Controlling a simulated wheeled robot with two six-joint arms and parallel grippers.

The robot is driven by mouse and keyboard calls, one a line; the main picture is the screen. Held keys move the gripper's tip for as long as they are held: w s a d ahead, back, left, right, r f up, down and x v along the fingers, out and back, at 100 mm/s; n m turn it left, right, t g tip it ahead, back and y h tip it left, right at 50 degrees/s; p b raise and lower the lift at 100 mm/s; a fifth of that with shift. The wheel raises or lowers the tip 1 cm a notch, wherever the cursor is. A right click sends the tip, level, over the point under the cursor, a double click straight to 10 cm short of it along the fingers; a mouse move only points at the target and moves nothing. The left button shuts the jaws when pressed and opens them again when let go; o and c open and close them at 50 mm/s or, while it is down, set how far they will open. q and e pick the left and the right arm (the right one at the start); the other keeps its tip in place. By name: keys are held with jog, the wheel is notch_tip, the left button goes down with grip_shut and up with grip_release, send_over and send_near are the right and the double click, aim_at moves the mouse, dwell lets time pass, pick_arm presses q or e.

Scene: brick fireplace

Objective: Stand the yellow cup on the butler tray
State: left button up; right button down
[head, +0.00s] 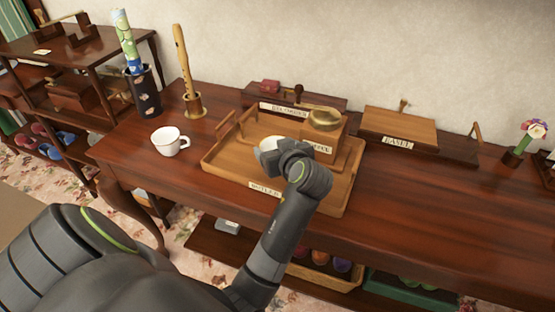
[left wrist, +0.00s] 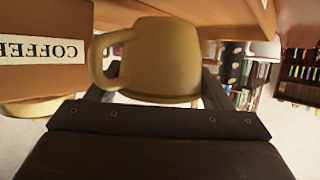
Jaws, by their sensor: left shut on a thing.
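The yellow cup (left wrist: 158,62) is between the two fingers of my left gripper (left wrist: 158,85), its handle on the left in the left wrist view. In the head view my left gripper (head: 277,152) is over the butler tray (head: 221,160) and hides most of the cup, whose pale part (head: 267,143) shows at its left. The tray is a wooden tray with a raised rim and a label on its front. I cannot tell whether the cup touches the tray. My right gripper is not in view.
A wooden coffee box (head: 323,149) with a brass bowl (head: 324,119) on it stands at the tray's back right. A white cup (head: 170,141) stands left of the tray. A flute in a holder (head: 193,105) and a dark vase (head: 144,95) are farther left. The table's right front is clear.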

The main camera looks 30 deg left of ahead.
pick_arm(q)
jog(key=shift+f, duration=1.85)
jog(key=o, duration=0.7)
jog(key=shift+f, duration=0.1)
jog(key=shift+c, duration=0.2)
jog(key=o, duration=0.4)
